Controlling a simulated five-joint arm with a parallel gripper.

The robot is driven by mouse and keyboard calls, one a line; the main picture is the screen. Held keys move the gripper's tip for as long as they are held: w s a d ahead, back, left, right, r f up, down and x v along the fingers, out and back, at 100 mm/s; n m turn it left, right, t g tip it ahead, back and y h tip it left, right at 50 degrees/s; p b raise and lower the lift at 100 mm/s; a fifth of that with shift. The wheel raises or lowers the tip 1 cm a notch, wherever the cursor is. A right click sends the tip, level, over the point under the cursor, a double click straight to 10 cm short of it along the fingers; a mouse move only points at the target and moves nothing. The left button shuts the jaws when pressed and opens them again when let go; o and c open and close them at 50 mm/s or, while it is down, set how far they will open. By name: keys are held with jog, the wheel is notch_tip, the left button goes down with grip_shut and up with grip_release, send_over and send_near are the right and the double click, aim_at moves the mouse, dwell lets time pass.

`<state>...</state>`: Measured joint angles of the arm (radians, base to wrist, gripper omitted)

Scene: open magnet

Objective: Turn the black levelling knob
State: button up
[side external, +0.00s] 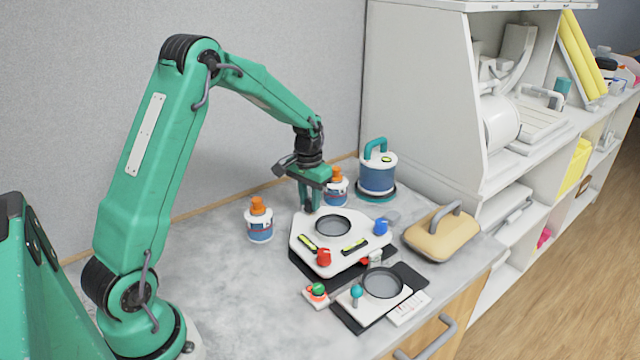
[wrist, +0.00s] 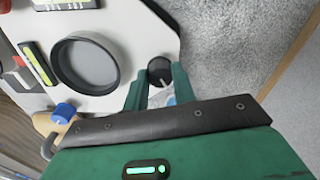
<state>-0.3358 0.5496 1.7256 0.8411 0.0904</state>
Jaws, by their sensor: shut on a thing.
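The black levelling knob (wrist: 160,68) sits at a corner of the white levelling plate (wrist: 125,20) in the wrist view, with a pale line on its top. My gripper (wrist: 158,84) has its two green fingers on either side of the knob and is shut on it. In the side external view my gripper (side external: 309,208) points down at the back left corner of the white plate (side external: 300,228). The fingers hide the black knob there. A red knob (side external: 324,257) stands at the plate's front and a blue knob (side external: 381,227) at its right.
The plate has a round grey window (side external: 333,226) and two yellow-green level vials (side external: 355,246). Two orange-capped bottles (side external: 259,223) and a blue-and-white canister (side external: 377,174) stand behind. A joystick panel (side external: 352,306) and a tan handled block (side external: 440,234) are nearby. The counter's left (side external: 225,290) is clear.

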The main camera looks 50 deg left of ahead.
aim_at(309, 201)
jog(key=m, duration=0.3)
jog(key=shift+a+m, duration=0.1)
jog(key=shift+m, duration=0.2)
jog(key=shift+a+m, duration=0.15)
jog(key=shift+m, duration=1.65)
jog(key=o, duration=1)
jog(key=shift+r, duration=0.1)
notch_tip(309, 201, up, 7)
jog(key=shift+s+r, duration=0.1)
jog(key=shift+r, duration=0.25)
jog(key=shift+d+r, duration=0.1)
jog(key=shift+d, duration=0.1)
